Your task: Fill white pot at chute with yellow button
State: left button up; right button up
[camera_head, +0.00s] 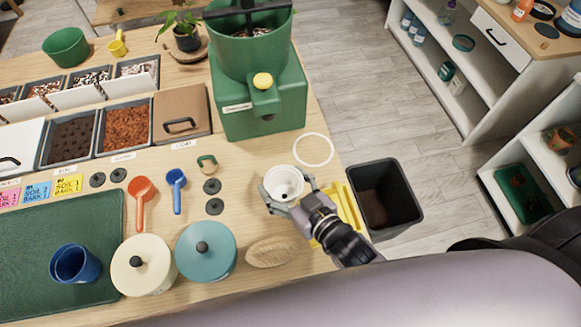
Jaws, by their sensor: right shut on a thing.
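The white pot (270,180) is near the table's right edge, in front of the green dispenser. It looks upright, with a dark spot inside at its bottom. My right gripper (286,191) is shut on it, with its fingers around the sides. I cannot tell if the pot touches the table. The green dispenser (231,100) has a yellow button (263,80) on top of its chute (267,101), which faces me. My left gripper is not in view.
A yellow tray (350,217) lies beside my right gripper. A dark bin (405,192) stands off the table's right edge. Red (139,205) and blue scoops (176,190), several dark discs and two lidded pots (128,277) lie to the left.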

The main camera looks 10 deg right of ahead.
jog(key=w, duration=1.4)
jog(key=shift+w, duration=0.35)
jog(key=shift+p, duration=0.5)
dwell(1.4)
